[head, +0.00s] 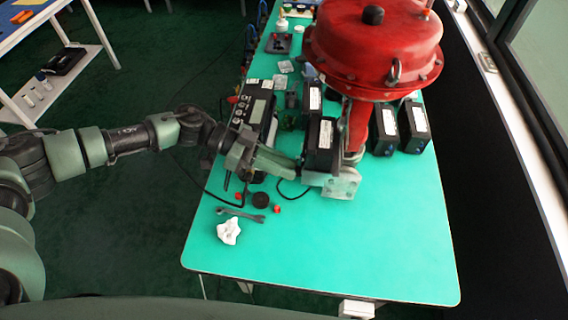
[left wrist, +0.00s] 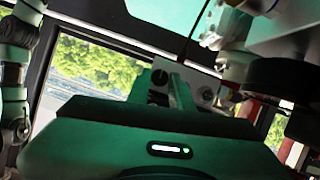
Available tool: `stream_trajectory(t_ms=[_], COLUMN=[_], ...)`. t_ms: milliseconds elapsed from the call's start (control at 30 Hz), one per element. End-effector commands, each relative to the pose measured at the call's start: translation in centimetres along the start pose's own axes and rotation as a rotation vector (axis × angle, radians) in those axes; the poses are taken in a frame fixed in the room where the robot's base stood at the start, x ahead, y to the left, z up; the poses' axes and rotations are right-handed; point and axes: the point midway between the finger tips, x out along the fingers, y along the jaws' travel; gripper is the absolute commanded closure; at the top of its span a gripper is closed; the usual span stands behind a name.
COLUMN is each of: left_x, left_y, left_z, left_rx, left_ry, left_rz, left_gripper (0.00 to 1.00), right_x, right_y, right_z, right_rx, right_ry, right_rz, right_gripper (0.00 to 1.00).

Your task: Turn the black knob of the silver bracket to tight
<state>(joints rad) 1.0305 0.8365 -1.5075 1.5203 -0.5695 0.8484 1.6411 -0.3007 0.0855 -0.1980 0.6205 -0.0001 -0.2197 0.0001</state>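The silver bracket (head: 343,184) is at the near foot of the red actuator's stem, over the green table. Its pale plate also shows in the left wrist view (left wrist: 203,92). The black knob (left wrist: 160,76) on this plate appears between my left fingers in the left wrist view; it is hidden in the head view. My left gripper (head: 291,166) reaches in from the left, its fingertips close to the bracket's left side. Its fingers (left wrist: 165,88) look apart, with the knob in line with the gap. I cannot tell whether they touch it. My right gripper is not in view.
The red actuator (head: 372,45) towers over the table (head: 330,250). Black boxes (head: 319,140) stand around its stem. A grey meter (head: 255,112) is behind my left gripper. A wrench (head: 240,214), red caps and a crumpled white cloth (head: 228,231) lie nearer. The table's front right is clear.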

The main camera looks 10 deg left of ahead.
Motion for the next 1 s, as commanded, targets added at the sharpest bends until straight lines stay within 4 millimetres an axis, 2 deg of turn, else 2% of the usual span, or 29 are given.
stream_trajectory(t_ms=[367,700,1000], left_x=[-0.1,0.0,0.1], left_y=[0.2,0.5,0.6], left_z=[-0.3,-0.2,0.0], left_rx=[0.083,0.31,0.485], left_ry=[0.001,0.002,0.003], left_rz=[-0.033,-0.128,-0.2], left_gripper=[1.0,1.0,1.0], right_x=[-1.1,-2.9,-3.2], right_y=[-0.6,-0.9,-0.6], right_z=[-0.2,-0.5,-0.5], right_rx=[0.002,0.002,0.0], right_ry=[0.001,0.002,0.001], right_rz=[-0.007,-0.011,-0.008], right_gripper=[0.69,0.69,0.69])
